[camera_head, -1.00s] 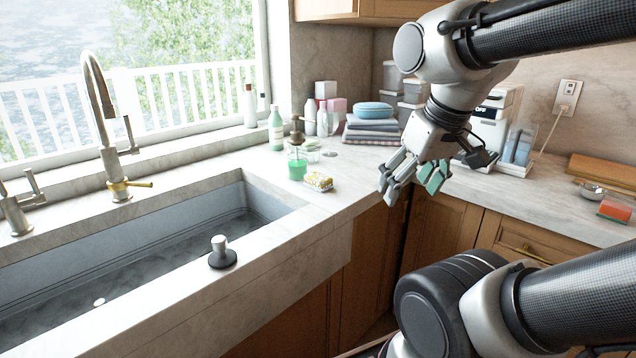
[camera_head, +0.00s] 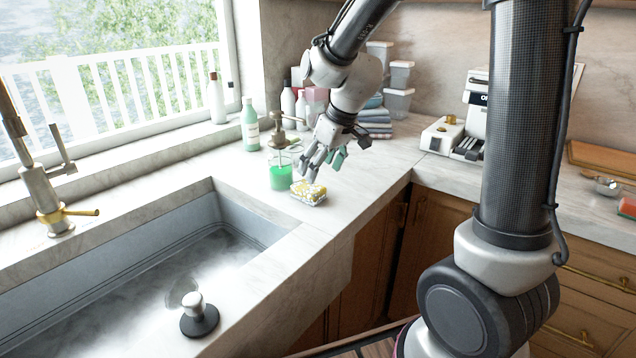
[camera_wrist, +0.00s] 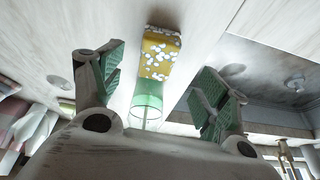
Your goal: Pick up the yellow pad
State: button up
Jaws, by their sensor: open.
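The yellow pad (camera_head: 309,193) is a small yellow block with white patches. It lies on the marble counter near the sink's back right corner, in front of the green soap dispenser (camera_head: 281,176). My gripper (camera_head: 325,163) is open just above and behind the pad, fingers pointing down toward the counter. In the wrist view the pad (camera_wrist: 160,55) lies ahead, between and beyond the open fingertips, with nothing held. The dispenser's green body (camera_wrist: 147,100) shows between the fingers there, close to the pad.
A green bottle (camera_head: 250,125) and white bottles (camera_head: 288,103) stand behind. Folded towels (camera_head: 374,122) and stacked containers (camera_head: 398,88) are at the back. The sink basin (camera_head: 240,215) opens at left. The counter (camera_head: 375,165) right of the pad is clear.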

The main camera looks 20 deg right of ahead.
aim_at(314, 188)
jog(key=shift+w+a, duration=0.1)
jog(key=shift+w, duration=0.1)
jog(key=shift+f+n, duration=0.15)
jog(key=shift+n, duration=0.25)
jog(key=x, duration=0.7)
jog(key=shift+s+f, duration=0.1)
jog(key=shift+f, duration=0.2)
jog(key=c, duration=1)
notch_tip(314, 188, up, 10)
jog(key=shift+r, duration=0.1)
